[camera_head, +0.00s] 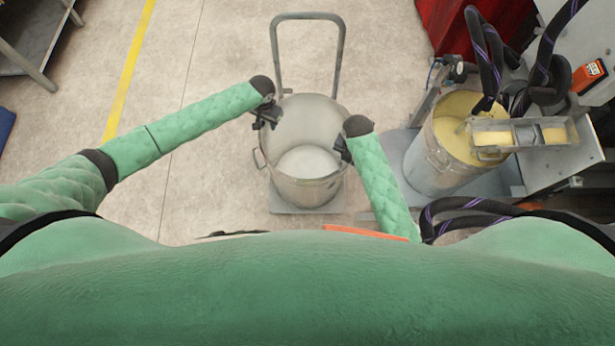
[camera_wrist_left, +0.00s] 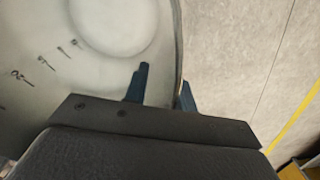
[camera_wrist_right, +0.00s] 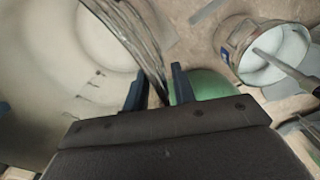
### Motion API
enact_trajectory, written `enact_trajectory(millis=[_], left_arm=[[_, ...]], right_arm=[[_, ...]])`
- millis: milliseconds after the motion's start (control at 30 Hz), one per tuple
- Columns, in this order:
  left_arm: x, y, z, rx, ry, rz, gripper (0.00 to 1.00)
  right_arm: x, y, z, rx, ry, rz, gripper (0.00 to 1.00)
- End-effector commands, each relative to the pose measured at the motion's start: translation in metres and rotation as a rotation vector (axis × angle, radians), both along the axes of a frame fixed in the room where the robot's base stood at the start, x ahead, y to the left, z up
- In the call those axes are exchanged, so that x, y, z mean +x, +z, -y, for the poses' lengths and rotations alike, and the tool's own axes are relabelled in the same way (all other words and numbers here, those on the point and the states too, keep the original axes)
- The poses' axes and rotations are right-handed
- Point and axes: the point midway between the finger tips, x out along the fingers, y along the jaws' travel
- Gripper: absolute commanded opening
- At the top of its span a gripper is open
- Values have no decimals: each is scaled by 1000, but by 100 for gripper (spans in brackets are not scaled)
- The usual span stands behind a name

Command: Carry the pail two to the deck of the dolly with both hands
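A large grey metal pail (camera_head: 303,130), taken as pail two, stands upright over the grey deck of the dolly (camera_head: 280,206). A pale round surface shows low inside it. The dolly's tall handle (camera_head: 342,60) rises behind the pail. I cannot see whether the pail's bottom touches the deck. My left gripper (camera_head: 268,118) is at the pail's left rim; in the left wrist view its fingers (camera_wrist_left: 162,92) are apart, one inside and one outside the wall. My right gripper (camera_head: 344,148) is at the right rim; in the right wrist view its spread fingers (camera_wrist_right: 158,88) straddle the wall.
A second drum with yellow content (camera_head: 460,125) stands at the right by the coater machine (camera_head: 555,150) and its dark hoses (camera_head: 490,55). A grey table (camera_head: 30,40) is at the upper left. The floor left of the dolly is clear, with a yellow line (camera_head: 128,70).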

Motion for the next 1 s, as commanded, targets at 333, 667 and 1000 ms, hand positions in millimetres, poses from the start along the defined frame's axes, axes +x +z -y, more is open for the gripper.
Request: enact_trajectory(millis=[333,667,1000], left_arm=[[0,59,0,-2,-1,2,26],[0,106,0,0,-1,1,26],[0,115,0,0,0,0,26]], right_arm=[[0,0,0,0,0,0,26],[0,0,0,0,0,0,26],[1,18,1,-1,0,3,26]])
